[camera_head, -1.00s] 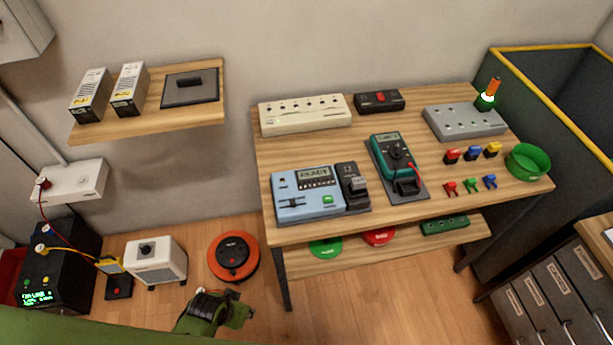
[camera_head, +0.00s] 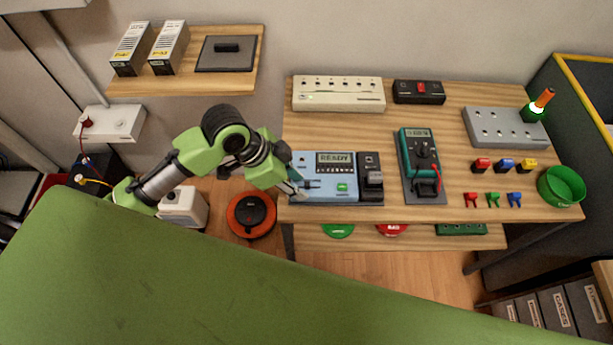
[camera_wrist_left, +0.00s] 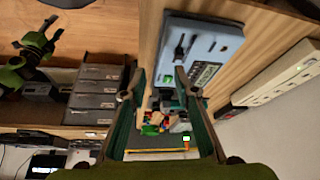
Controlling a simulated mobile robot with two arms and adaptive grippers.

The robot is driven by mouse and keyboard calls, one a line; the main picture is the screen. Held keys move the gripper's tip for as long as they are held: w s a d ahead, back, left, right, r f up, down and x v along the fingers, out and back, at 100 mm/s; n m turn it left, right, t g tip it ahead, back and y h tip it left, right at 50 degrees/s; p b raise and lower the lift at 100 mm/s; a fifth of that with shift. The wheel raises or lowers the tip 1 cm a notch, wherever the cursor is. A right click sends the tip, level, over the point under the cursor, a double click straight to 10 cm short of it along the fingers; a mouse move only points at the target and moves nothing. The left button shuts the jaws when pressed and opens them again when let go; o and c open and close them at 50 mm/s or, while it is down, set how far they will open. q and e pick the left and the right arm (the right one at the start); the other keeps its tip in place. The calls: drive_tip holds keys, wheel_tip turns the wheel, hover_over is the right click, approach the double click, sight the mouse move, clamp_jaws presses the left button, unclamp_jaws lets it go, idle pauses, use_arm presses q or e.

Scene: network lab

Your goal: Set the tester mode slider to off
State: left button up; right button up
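The light blue tester (camera_head: 312,188) lies at the front left of the wooden workbench, its display reading READY. My left gripper (camera_head: 298,186) is at its left end, over the area of the mode slider, which the fingers hide in the head view. In the left wrist view a black slider handle (camera_wrist_left: 181,46) stands on the tester face (camera_wrist_left: 222,42). My left gripper (camera_wrist_left: 159,78) is open there, its fingers apart with nothing between them; the handle appears beyond the right fingertip. I cannot tell whether they touch. A green and black arm part, apparently my right (camera_wrist_left: 36,48), shows at upper left.
A multimeter (camera_head: 421,150) stands right of the tester. A cream power strip (camera_head: 338,94) and a red-switch box (camera_head: 418,92) lie behind. Coloured connectors and a green bowl (camera_head: 562,187) are at the right. A wall shelf (camera_head: 188,85) is at upper left.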

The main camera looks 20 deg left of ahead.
sight(306, 183)
use_arm(q)
drive_tip(key=w+a+r+m+g, duration=0.1)
drive_tip(key=w+a+r+m, duration=0.1)
drive_tip(key=w+a+r, duration=0.3)
drive_tip(key=shift+m, duration=0.3)
drive_tip(key=x, duration=0.4)
drive_tip(key=s+p+x, duration=0.1)
drive_tip(key=x, duration=0.3)
drive_tip(key=s+d+p+x, duration=0.1)
drive_tip(key=x, duration=0.3)
drive_tip(key=shift+f, duration=0.2)
use_arm(e)
drive_tip(key=shift+w+d+r, duration=0.2)
drive_tip(key=shift+d+r, duration=0.05)
drive_tip(key=shift+r, duration=0.3)
drive_tip(key=shift+w+d+r, duration=0.15)
drive_tip(key=shift+d+r, duration=0.05)
drive_tip(key=shift+r, duration=0.35)
use_arm(q)
clamp_jaws()
use_arm(e)
drive_tip(key=shift+a, duration=0.1)
